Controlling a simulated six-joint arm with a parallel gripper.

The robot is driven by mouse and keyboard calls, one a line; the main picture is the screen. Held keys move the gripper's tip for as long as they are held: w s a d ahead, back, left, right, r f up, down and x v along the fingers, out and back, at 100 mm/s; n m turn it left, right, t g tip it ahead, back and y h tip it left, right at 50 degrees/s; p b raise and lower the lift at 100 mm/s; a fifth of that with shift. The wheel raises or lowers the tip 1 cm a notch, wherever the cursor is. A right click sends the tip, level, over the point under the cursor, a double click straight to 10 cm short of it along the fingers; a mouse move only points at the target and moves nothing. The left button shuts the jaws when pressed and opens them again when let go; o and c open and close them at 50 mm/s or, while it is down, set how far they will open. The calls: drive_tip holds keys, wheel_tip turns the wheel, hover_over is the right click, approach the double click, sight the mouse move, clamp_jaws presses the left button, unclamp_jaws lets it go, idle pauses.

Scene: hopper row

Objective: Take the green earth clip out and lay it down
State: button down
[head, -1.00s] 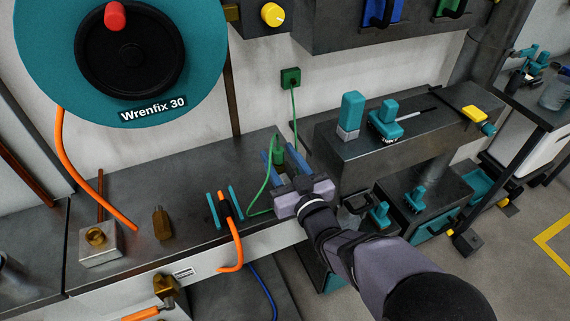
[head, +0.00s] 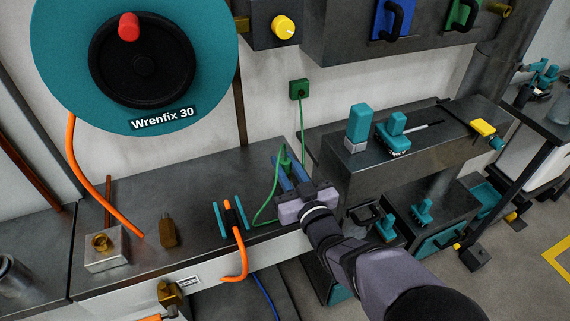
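The green earth clip (head: 285,160) stands at the back of the dark bench top, below the green wall socket (head: 299,90). A green cable (head: 270,195) loops down from the clip onto the bench, and another green length hangs from the socket. My gripper (head: 287,163) reaches in from the front right. Its two blue fingers are close together, one on each side of the clip, and look shut on it. The fingers and the gripper body hide the clip's lower part and whatever it sits in.
An orange cable end between teal posts (head: 231,216) stands left of my gripper. A brass fitting (head: 168,229) and a metal block (head: 106,250) are further left. A raised dark bench (head: 400,155) with teal tools is on the right. Bare bench top lies between the brass fitting and the posts.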

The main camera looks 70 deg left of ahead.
sight(285, 160)
drive_tip(key=shift+r, duration=0.1)
drive_tip(key=shift+r+p, duration=0.4)
drive_tip(key=shift+r, duration=0.4)
drive_tip(key=shift+r+p, duration=0.35)
drive_tip(key=shift+r, duration=0.3)
drive_tip(key=shift+r+p, duration=0.5)
drive_tip(key=shift+r, duration=0.45)
